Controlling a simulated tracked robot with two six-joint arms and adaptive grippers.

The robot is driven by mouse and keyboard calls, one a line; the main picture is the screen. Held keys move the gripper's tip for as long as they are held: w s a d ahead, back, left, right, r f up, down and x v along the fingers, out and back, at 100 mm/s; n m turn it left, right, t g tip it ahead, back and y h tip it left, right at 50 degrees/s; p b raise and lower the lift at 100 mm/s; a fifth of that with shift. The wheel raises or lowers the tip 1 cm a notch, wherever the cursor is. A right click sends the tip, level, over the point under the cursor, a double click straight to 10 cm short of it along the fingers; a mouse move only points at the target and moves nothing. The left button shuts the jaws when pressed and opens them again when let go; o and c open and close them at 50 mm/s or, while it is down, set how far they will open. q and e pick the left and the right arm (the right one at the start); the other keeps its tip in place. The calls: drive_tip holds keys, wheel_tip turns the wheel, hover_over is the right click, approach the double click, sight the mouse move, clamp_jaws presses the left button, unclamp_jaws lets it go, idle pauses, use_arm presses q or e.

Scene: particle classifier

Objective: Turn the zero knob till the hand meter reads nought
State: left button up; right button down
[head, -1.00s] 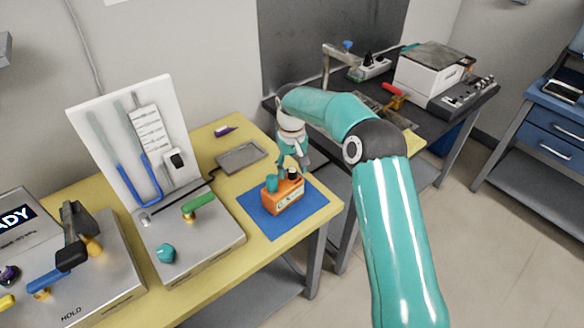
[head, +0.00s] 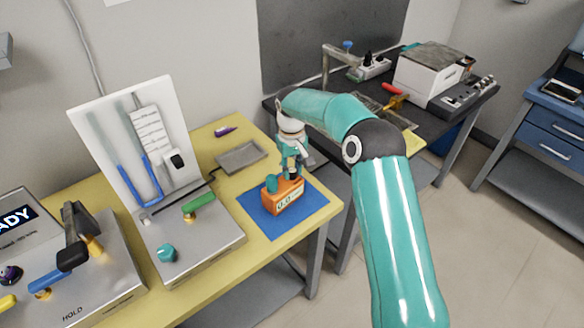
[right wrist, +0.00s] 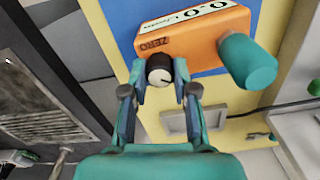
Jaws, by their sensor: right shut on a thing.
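The hand meter (head: 287,201) is an orange box on a blue mat, with a teal round part (head: 271,184) at its left. In the right wrist view the meter (right wrist: 190,45) shows a ZERO label beside a black knob with a pale face (right wrist: 160,72). My right gripper (right wrist: 163,85) is shut on this zero knob, one finger on each side. In the head view the right gripper (head: 291,170) comes down onto the meter's top and hides the knob. The display seems to show zeros, but its upper part is cut off in the wrist view. My left gripper is not in view.
The blue mat (head: 252,214) lies at the yellow table's front right corner. A grey tray (head: 240,157) lies behind it. Left stands a manometer panel (head: 125,135) with a green-handled valve (head: 199,204) and a teal knob (head: 167,253).

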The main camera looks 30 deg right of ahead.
sight(292, 170)
drive_tip(key=shift+n, duration=0.3)
drive_tip(key=c, duration=0.9)
unclamp_jaws()
drive_tip(key=shift+r, duration=0.1)
wheel_tip(292, 170, up, 12)
drive_tip(key=shift+f, duration=0.1)
